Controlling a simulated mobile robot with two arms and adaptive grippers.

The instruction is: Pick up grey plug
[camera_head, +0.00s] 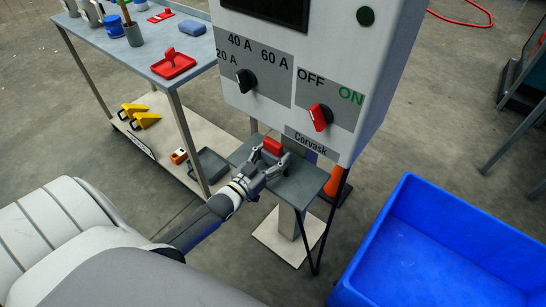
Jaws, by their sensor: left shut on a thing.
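My left gripper (270,158) reaches over the small grey shelf (300,186) under the control box. Its fingers are shut on a small red block-like thing (272,146) at the back of the shelf. I cannot tell whether this thing touches the shelf or is lifted off it. I cannot make out a grey plug; any grey part between the fingers is hidden or too small to tell. My right gripper is not in view.
The control box (285,122) with a black knob (245,80) and a red knob (320,117) hangs close above the gripper. A blue bin (440,215) stands at right. A workbench (160,45) with a red tray (173,65) is at upper left.

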